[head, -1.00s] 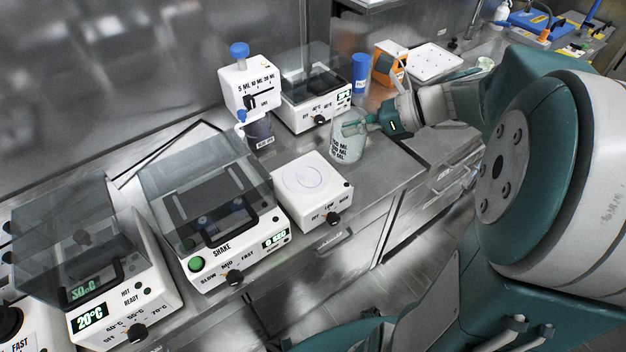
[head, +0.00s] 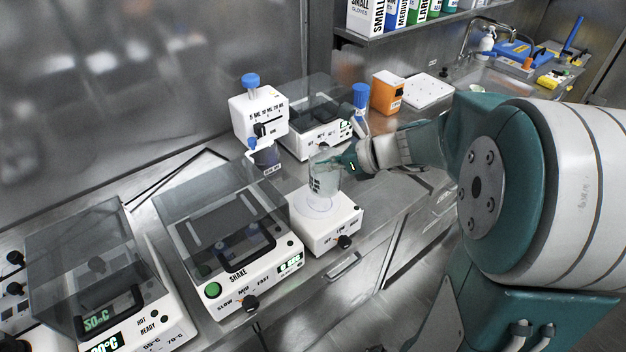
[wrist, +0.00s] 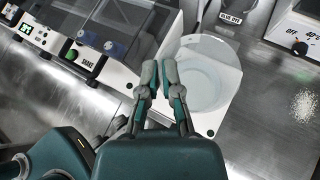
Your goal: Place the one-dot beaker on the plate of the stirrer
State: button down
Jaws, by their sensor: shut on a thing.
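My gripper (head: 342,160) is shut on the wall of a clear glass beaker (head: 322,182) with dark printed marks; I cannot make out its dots. The beaker looks upright over the round plate of the white stirrer (head: 333,232). I cannot tell whether its base touches the plate or is slightly above it. In the wrist view, the gripper fingers (wrist: 160,82) are at the left side of the beaker (wrist: 212,68), with the white stirrer (wrist: 207,124) beneath it.
The shaker (head: 232,280) with a smoky lid stands left of the stirrer. A lidded heater (head: 318,132) is at the back. White grains (wrist: 306,105) lie on bare bench to the right in the wrist view.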

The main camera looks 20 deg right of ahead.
aim_at(314, 181)
jog(key=w+f, duration=0.2)
jog(key=f, duration=0.1)
jog(key=shift+w+a+f, duration=0.25)
jog(key=shift+w+a, duration=0.05)
jog(key=shift+a, duration=0.1)
jog(key=shift+w+d+f, duration=0.15)
jog(key=shift+w+f, duration=0.05)
jog(key=shift+f, duration=0.1)
notch_tip(314, 181, down, 2)
jog(key=shift+w+d+f, duration=0.1)
jog(key=shift+d+f, duration=0.05)
jog(key=shift+f, duration=0.4)
jog(key=shift+a, duration=0.45)
jog(key=c, duration=0.8)
grip_release()
jog(key=shift+d, duration=0.25)
